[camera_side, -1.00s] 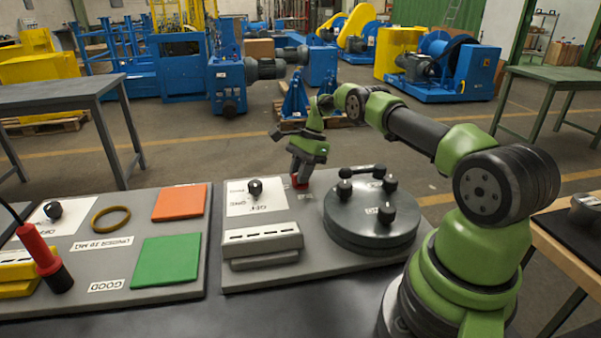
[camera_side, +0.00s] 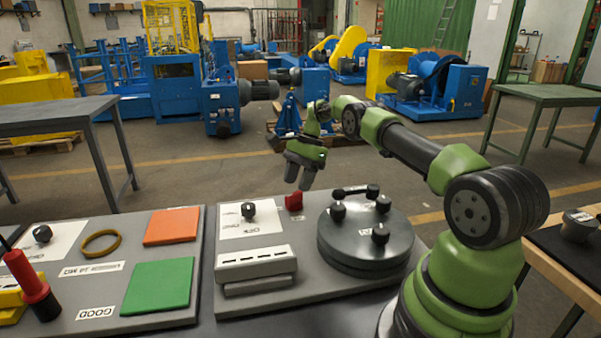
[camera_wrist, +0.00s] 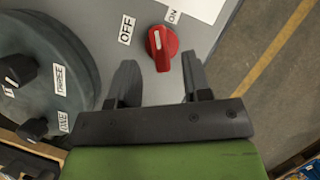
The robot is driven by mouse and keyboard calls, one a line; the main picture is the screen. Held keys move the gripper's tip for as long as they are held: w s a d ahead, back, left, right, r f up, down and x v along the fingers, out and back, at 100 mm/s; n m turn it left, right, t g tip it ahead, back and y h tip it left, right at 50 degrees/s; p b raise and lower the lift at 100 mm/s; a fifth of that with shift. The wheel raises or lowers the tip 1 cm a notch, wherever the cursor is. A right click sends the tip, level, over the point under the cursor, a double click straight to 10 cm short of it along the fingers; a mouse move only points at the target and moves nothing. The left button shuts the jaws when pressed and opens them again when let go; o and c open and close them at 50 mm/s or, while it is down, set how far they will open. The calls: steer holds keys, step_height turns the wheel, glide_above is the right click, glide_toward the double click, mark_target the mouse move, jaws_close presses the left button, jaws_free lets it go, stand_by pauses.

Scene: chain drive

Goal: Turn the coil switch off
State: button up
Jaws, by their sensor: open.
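The coil switch is a red knob (camera_wrist: 162,45) with a white pointer line, on the grey board. An OFF label (camera_wrist: 126,30) lies to its left and an ON label (camera_wrist: 172,16) above it in the wrist view. The line points up and slightly left there; I cannot tell exactly which label it marks. The red switch also shows in the side view (camera_side: 293,201). My gripper (camera_wrist: 159,62) is open and empty, with one finger on each side of the knob in the wrist view. In the side view my gripper (camera_side: 298,182) hangs just above the switch, apparently clear of it.
A round dark plate (camera_side: 366,250) with several black knobs stands right of the switch. A black dial (camera_side: 248,210) on a white card is to the left, with a pale slotted block (camera_side: 255,263) in front.

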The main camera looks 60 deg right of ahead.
mark_target(294, 194)
steer(key=shift+v, duration=1.75)
steer(key=shift+w+a+r+g+h, duration=0.35)
steer(key=shift+a+r+g+h, duration=0.2)
steer(key=shift+h, duration=0.25)
steer(key=shift+a+r+h, duration=0.75)
steer(key=shift+a+h, duration=0.05)
steer(key=shift+h, duration=0.4)
step_height(294, 194, down, 10)
steer(key=shift+r, duration=0.1)
jaws_close()
